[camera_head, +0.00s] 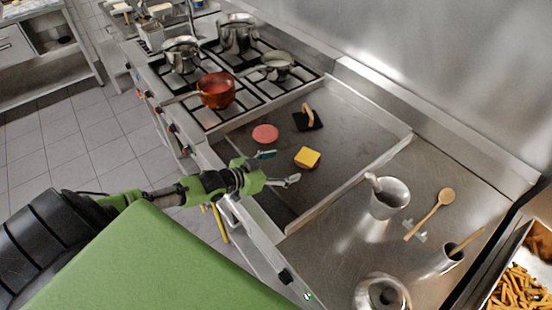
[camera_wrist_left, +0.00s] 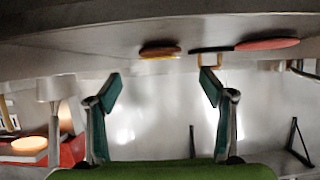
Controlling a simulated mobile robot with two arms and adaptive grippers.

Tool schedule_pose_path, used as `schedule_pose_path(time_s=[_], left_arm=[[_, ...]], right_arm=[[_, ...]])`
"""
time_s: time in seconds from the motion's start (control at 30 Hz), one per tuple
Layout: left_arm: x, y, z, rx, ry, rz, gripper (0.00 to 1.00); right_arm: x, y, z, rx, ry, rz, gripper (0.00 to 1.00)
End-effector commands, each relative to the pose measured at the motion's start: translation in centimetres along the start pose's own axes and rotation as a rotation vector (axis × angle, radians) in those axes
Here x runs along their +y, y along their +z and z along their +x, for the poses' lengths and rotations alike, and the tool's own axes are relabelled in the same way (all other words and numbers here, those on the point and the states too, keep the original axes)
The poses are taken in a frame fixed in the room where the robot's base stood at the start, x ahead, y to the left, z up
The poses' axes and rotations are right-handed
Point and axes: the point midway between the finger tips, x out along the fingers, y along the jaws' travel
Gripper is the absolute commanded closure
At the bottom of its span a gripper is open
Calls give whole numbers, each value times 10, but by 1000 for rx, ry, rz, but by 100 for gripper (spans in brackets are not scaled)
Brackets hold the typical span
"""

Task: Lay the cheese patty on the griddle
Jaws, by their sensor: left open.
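The cheese patty (camera_head: 307,155), a yellow slice on a brown patty, lies flat on the dark griddle (camera_head: 335,140), right of a red patty (camera_head: 265,134). My left gripper (camera_head: 280,167) is open and empty just left of the cheese patty, with a visible gap between them. In the left wrist view the cheese patty (camera_wrist_left: 160,53) shows above the spread, empty fingers (camera_wrist_left: 161,88), and the red patty (camera_wrist_left: 267,44) is to its right. That view appears upside down. My right gripper is not in view.
A press with a wooden handle (camera_head: 307,116) stands on the griddle behind the patties. A stove with pots, including a copper-red pan (camera_head: 216,90), is at back left. The griddle has a raised right rim. A metal jug (camera_head: 390,197) and wooden spoon (camera_head: 431,213) are on the right counter.

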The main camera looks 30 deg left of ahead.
Motion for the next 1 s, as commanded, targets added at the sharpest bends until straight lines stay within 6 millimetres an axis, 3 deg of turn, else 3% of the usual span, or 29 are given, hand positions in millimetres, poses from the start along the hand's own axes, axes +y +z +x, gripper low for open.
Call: schedule_pose_path(time_s=[0.1, 0.3, 1.0], left_arm=[[0, -3, -16, -1, 0, 0, 26], [0, -2, -25, 2, -1, 0, 26], [0, -1, -25, 3, 0, 1, 26]], right_arm=[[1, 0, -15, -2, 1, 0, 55], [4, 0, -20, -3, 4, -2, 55], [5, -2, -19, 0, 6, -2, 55]])
